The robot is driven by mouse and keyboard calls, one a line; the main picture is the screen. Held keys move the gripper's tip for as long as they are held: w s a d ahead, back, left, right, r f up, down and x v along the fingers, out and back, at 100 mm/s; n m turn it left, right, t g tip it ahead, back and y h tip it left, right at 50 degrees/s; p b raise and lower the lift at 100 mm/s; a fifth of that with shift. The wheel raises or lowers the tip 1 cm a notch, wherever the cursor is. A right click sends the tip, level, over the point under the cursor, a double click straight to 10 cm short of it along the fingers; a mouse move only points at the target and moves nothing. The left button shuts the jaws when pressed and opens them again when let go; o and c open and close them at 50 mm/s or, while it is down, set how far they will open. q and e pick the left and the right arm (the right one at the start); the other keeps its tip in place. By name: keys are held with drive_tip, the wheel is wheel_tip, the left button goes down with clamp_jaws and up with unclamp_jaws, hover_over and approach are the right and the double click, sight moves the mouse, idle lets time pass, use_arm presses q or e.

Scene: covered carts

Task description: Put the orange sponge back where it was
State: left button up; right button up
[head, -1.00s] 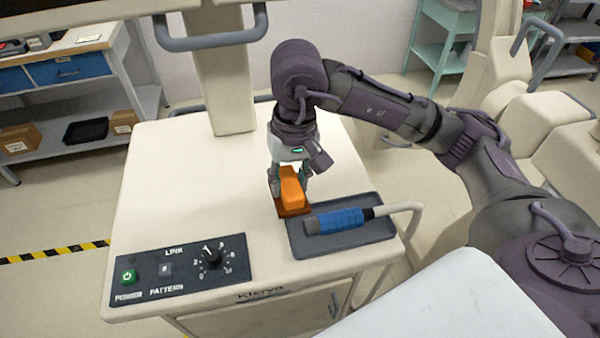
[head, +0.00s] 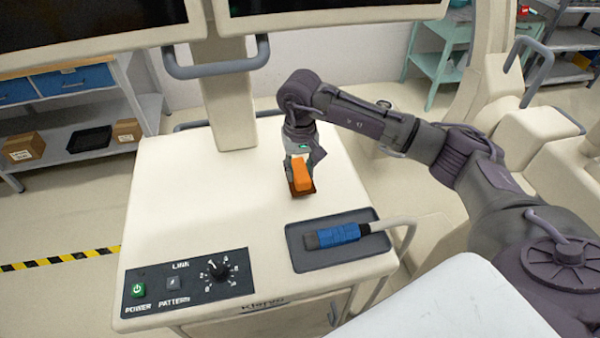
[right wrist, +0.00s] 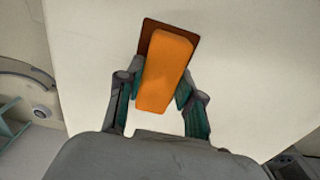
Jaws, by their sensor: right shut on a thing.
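The orange sponge (head: 302,174) is an orange block held in my right gripper (head: 300,168) over the back right part of the cream cart top. In the right wrist view, the gripper fingers (right wrist: 160,88) press on both long sides of the sponge (right wrist: 165,70). A flat brown piece (right wrist: 150,32) shows beneath and beyond the sponge; I cannot tell whether it is fixed to it. I cannot tell whether the sponge touches the cart top. My left gripper is not in view.
A dark tray (head: 302,262) with a blue-handled probe (head: 338,236) and grey cable lies at the cart's front right. A control panel (head: 190,283) is at the front left. A column (head: 232,110) with monitors stands behind. The cart top's left and middle are clear.

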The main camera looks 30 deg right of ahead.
sight(300, 169)
wheel_tip(300, 169, down, 2)
drive_tip(key=shift+s+f+p, duration=0.1)
drive_tip(key=shift+p, duration=0.35)
drive_tip(key=shift+f, duration=0.3)
drive_tip(key=o, duration=1.1)
drive_tip(key=shift+r, duration=0.15)
drive_tip(key=shift+r+b, duration=0.3)
drive_tip(key=shift+b, duration=0.05)
wheel_tip(300, 169, up, 10)
drive_tip(key=b, duration=0.3)
drive_tip(key=shift+r+b, duration=0.2)
drive_tip(key=shift+b, duration=0.15)
drive_tip(key=shift+r, duration=0.4)
